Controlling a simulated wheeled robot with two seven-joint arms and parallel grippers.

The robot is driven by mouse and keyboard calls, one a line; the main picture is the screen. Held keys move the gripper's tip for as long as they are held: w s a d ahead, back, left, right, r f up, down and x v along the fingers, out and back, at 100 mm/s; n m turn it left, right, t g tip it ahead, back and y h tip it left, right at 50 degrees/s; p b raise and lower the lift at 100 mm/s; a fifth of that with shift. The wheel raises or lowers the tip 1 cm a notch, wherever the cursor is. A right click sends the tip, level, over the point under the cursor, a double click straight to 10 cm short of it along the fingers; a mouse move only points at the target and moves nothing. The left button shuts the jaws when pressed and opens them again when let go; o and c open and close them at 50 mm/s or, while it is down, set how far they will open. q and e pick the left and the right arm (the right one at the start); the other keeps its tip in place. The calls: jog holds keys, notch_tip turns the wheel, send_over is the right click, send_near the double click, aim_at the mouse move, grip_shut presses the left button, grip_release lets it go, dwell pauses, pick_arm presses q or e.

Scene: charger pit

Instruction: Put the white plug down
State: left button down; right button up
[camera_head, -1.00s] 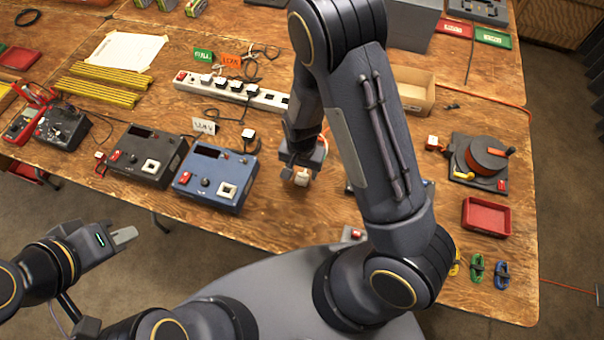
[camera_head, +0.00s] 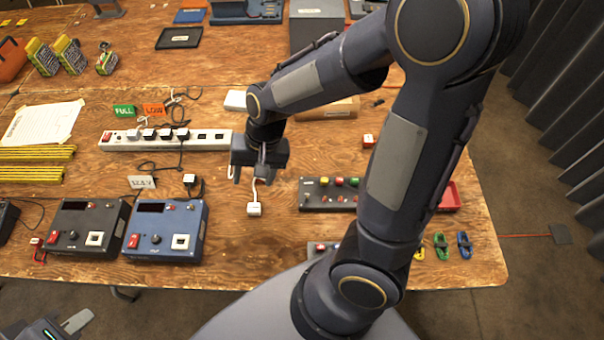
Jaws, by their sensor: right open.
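A white plug (camera_head: 254,209) rests on the wooden table right of the blue charger box, with its pale cable running up toward my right gripper. My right gripper (camera_head: 259,176) is open just behind and above the plug, with its fingers apart and clear of the plug's body. The cable passes near the fingers; whether it touches them I cannot tell. My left gripper (camera_head: 76,322) is low at the bottom left, off the table and partly cut by the frame edge; its jaw state is unclear.
A blue charger box (camera_head: 165,246) and a dark charger box (camera_head: 70,243) stand left of the plug. A white power strip (camera_head: 165,140) with several plugs lies behind. A dark panel with coloured buttons (camera_head: 318,196) is to the right. Another white plug (camera_head: 189,179) sits near the blue box.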

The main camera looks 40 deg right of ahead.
jog(key=s+d+r+n+t, duration=0.2)
jog(key=s+r, duration=0.3)
jog(key=s, duration=0.1)
jog(key=s+d+r+n+t, duration=0.2)
jog(key=s+r, duration=0.3)
jog(key=s, duration=0.1)
jog(key=shift+s+d+r+n+t+y, duration=0.2)
jog(key=shift+d+r+n+t+y, duration=0.1)
jog(key=shift+r+t, duration=0.1)
dwell(0.6)
